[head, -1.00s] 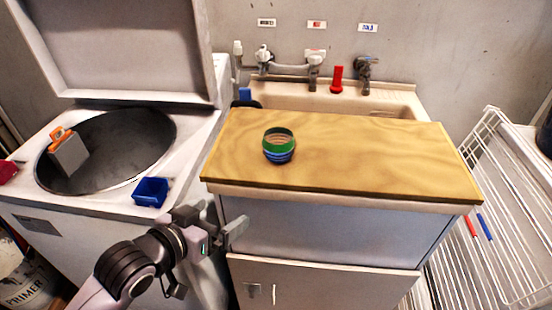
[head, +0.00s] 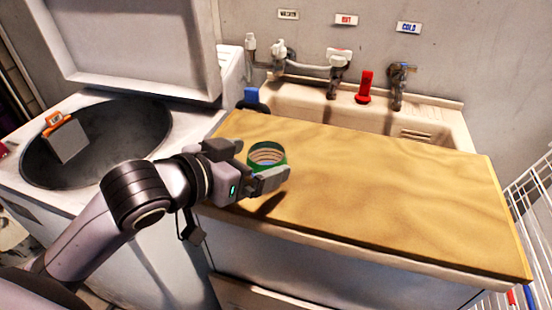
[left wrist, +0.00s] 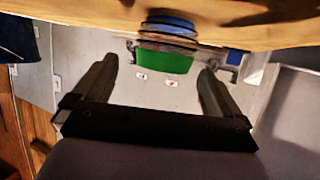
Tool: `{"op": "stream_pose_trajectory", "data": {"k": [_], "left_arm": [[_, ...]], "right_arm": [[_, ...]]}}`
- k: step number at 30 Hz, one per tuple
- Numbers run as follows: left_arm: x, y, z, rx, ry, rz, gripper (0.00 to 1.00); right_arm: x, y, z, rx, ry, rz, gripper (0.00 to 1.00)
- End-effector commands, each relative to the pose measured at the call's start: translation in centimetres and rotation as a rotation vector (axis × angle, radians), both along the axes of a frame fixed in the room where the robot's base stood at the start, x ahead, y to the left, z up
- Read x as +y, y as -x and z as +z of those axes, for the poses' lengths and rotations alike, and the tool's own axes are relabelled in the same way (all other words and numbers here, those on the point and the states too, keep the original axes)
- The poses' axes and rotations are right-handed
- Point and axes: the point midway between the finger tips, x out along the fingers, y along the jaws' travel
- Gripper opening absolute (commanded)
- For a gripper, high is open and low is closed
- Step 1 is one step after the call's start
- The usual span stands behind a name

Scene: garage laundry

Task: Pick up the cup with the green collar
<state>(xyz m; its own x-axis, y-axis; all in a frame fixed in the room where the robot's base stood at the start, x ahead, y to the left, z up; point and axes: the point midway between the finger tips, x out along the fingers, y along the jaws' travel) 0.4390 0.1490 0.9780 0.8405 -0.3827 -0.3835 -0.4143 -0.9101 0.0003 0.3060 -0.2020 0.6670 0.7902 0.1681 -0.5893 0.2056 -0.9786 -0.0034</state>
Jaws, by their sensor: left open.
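The cup with the green collar (head: 281,156) stands upright on the wooden board, near its left end. In the left wrist view, which looks upside down, its green collar (left wrist: 165,62) and blue bands lie between the lines of the two fingers, ahead of the palm. My left gripper (head: 259,164) is open and level with the cup, with one finger in front of it and the other at its left. The near finger hides the cup's lower part. I cannot tell how deep the cup sits between the fingers. My right gripper is not in view.
The wooden board (head: 400,185) is otherwise clear. Behind it is a sink (head: 435,117) with taps and a red object (head: 365,88). At left is an open washer (head: 150,105) holding a grey and orange object (head: 66,141). A white wire rack (head: 530,200) stands at right.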

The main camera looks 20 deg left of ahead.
Motion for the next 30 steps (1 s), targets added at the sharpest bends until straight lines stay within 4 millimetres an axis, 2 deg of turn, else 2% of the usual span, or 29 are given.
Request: {"op": "stream_pose_trajectory", "data": {"k": [8, 15, 26, 27, 29, 30], "left_arm": [[-0.8, -2.1, -1.3, 0.0, 0.001, 0.0, 1.0], [-1.6, -4.7, -2.9, -0.001, 0.0, 0.0, 1.0], [-2.0, -5.5, -3.2, -0.001, 0.0, 0.0, 1.0], [-2.0, -5.5, -3.2, -0.001, 0.0, 0.0, 0.93], [-2.0, -5.5, -3.2, 0.0, -0.001, 0.0, 0.74], [-2.0, -5.5, -3.2, 0.0, -0.001, 0.0, 0.6]], "right_arm": [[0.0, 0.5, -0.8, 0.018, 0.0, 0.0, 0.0], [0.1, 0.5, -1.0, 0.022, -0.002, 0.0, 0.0], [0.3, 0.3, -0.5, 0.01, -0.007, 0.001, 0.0], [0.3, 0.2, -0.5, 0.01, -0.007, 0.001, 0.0], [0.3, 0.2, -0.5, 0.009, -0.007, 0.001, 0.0], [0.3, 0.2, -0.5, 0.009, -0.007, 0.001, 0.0]]}}
